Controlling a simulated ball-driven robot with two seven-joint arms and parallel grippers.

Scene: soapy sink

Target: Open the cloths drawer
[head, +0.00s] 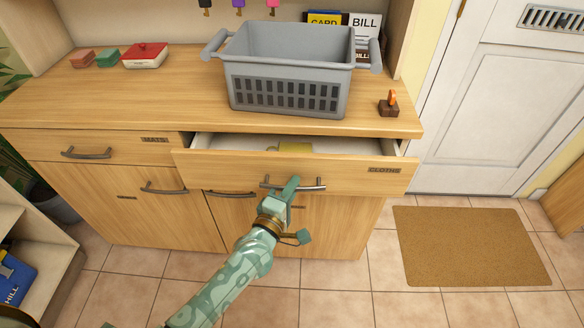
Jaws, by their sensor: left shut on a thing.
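The cloths drawer (230,170) is the right one of the two top drawers in the wooden cabinet. It stands partly pulled out, its front apart from the cabinet face. A label reading "CLOTHS" is at its right end, and something yellow (295,148) shows inside against the pale interior. My left gripper (285,187) is shut on the drawer's metal handle (312,187), near the middle of the drawer front. Its arm reaches up from the bottom of the head view. My right gripper is not in view.
A grey basket (290,58) stands on the cabinet top (180,95) above the drawer. A small brown block with an orange piece (389,104) stands to its right. Another drawer (90,150) at left is closed. A brown mat (470,246) lies on the tiled floor at right.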

